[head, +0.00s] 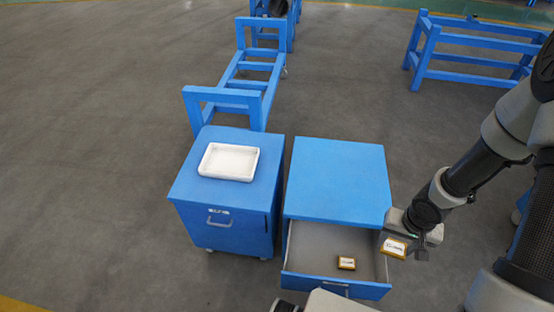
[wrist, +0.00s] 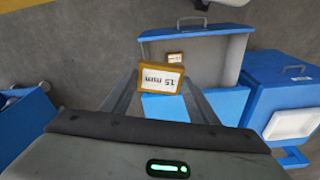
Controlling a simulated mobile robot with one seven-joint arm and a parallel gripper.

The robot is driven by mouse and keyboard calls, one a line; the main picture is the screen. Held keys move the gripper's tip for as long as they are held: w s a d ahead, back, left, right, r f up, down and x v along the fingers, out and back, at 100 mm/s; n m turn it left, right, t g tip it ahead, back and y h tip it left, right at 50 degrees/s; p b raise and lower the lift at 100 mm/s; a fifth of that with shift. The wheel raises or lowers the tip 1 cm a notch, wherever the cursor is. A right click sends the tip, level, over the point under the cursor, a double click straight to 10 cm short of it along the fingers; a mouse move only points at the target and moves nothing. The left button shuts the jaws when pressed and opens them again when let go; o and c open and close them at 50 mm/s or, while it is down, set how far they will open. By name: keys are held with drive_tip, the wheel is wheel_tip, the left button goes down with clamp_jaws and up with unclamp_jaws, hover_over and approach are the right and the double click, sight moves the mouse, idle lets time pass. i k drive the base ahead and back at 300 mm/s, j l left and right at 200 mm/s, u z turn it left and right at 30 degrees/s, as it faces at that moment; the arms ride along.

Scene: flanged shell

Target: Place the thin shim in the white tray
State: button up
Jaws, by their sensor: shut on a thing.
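My gripper (head: 408,243) is shut on a yellow-edged shim (head: 394,247) with a white label, held in the air by the right edge of the open drawer. In the wrist view the held shim (wrist: 161,78) sits between the fingertips; its label, upside down, seems to read 1.5 mm. A second, similar shim (head: 346,263) lies in the drawer and also shows in the wrist view (wrist: 174,58); its label is too small to read. The white tray (head: 229,161) is empty on top of the left blue cabinet, and shows in the wrist view (wrist: 292,124) at the right edge.
The open drawer (head: 306,287) juts from the right blue cabinet (head: 340,180), whose top is bare. The left blue cabinet (head: 222,232) stands beside it across a narrow gap. A blue frame cart (head: 240,95) stands behind the left cabinet. Open grey floor lies to the left.

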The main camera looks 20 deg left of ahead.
sight(229, 169)
drive_tip(key=k+j, duration=0.65)
drive_tip(key=j, duration=0.4)
drive_tip(key=k+j, duration=0.1)
drive_tip(key=j, duration=0.35)
drive_tip(key=i+j, duration=0.1)
drive_tip(key=j, duration=0.55)
drive_tip(key=i+j+u, duration=0.1)
drive_tip(key=j, duration=0.25)
drive_tip(key=i+j, duration=0.75)
drive_tip(key=i, duration=0.15)
